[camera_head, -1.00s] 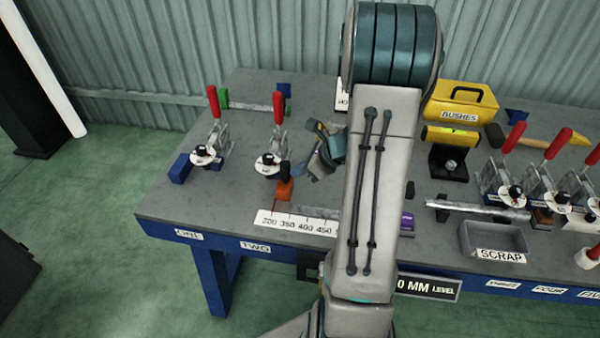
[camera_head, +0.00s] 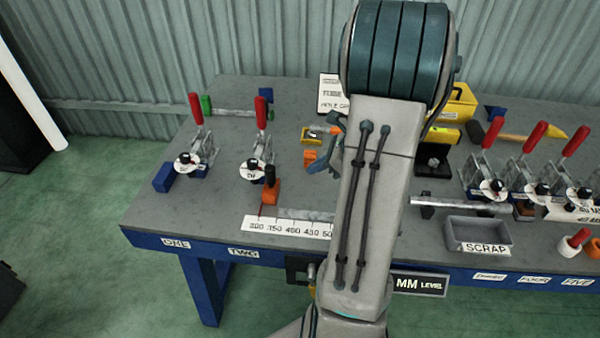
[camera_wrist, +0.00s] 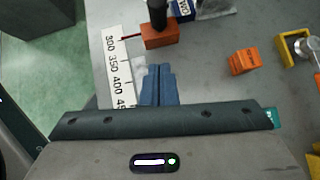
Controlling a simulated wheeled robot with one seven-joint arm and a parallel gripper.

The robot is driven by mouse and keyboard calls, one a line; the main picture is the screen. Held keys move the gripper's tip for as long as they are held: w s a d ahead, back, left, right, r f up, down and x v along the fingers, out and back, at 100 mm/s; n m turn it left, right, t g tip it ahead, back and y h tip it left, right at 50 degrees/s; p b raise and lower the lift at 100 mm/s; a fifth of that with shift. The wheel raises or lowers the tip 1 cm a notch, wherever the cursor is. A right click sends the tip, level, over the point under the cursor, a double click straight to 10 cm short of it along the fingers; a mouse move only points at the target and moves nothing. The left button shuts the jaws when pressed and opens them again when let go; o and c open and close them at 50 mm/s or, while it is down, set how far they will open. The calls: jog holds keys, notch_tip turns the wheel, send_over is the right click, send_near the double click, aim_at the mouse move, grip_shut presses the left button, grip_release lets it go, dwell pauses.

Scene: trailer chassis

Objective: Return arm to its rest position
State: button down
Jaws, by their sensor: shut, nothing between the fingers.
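My arm crosses the middle of the head view and hides part of the bench (camera_head: 220,205). My gripper (camera_wrist: 160,72) shows in the wrist view as two blue-grey fingers pressed together, with nothing between them. It is above the bench, beside the white scale strip (camera_wrist: 118,65) and below an orange block with a black knob (camera_wrist: 160,37). In the head view only part of the gripper (camera_head: 322,160) shows, left of my arm link.
Red-handled clamps (camera_head: 197,140) stand at the bench's left, with more at the right. A grey SCRAP tray (camera_head: 478,232) sits near the front edge. A yellow box (camera_head: 462,100) and a hammer (camera_head: 515,136) lie behind. An orange block (camera_wrist: 243,62) is right of the fingers.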

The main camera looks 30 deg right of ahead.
jog(key=shift+v, duration=1.7)
jog(key=shift+a, duration=0.15)
jog(key=s+a+r+n+g+h, duration=0.1)
jog(key=s+a+r+n+h, duration=0.2)
jog(key=s+a+n, duration=0.3)
jog(key=s+a+r+n+g+h, duration=0.2)
jog(key=s+a+n, duration=0.4)
jog(key=a+n, duration=0.9)
notch_tip(320, 180, up, 2)
jog(key=n+h, duration=0.1)
jog(key=n, duration=0.5)
jog(key=shift+r+g, duration=0.15)
jog(key=shift+g, duration=0.15)
jog(key=shift+s+a+n, duration=0.1)
jog(key=shift+a+n, duration=0.15)
jog(key=shift+n, duration=0.05)
